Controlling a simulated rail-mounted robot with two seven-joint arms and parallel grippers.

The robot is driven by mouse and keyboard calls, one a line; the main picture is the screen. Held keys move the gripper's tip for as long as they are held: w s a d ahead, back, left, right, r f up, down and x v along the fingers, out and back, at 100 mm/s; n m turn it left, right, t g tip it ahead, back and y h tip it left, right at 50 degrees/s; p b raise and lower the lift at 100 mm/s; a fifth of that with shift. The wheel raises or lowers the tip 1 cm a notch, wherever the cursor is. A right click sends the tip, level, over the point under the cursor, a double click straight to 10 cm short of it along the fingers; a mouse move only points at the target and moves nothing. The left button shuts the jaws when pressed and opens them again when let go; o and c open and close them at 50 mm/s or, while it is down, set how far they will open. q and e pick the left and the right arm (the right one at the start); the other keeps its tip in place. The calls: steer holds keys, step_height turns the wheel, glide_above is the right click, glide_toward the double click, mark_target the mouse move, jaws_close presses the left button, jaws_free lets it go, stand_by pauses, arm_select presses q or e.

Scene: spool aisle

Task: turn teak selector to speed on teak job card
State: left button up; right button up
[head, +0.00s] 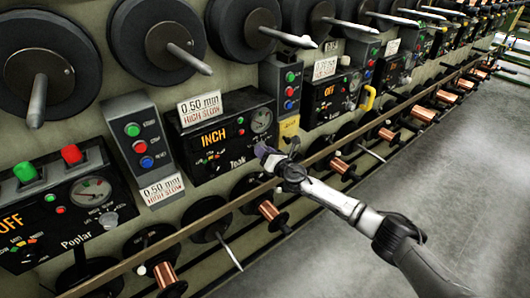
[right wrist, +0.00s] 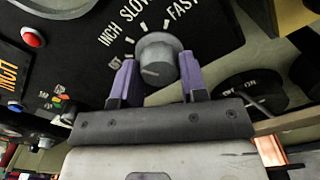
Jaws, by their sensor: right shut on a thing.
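The Teak panel (head: 222,140) is a black box on the wall, and its display reads INCH in orange. The Teak job card (head: 200,107) above it reads 0.50 mm, HIGH SLOW. The grey selector knob (right wrist: 156,60) shows in the right wrist view under a dial marked INCH, SLOW and FAST, with another small mark at the left. My right gripper (head: 265,152) is at the panel's lower right corner and hides the knob in the head view. Its purple fingers (right wrist: 157,80) are shut on the knob's two sides. My left gripper is not in view.
The Poplar panel (head: 70,212) at the left reads OFF. A grey button box (head: 144,148) with another card (head: 162,190) stands between the panels. A long rail (head: 215,212) and copper spools (head: 270,212) run below. The grey floor at the right is clear.

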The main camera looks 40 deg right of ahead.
steer(key=shift+r+m+p, duration=0.1)
steer(key=shift+m+p, duration=1.1)
steer(key=shift+m, duration=2.8)
steer(key=o, duration=0.9)
steer(key=shift+s, duration=0.1)
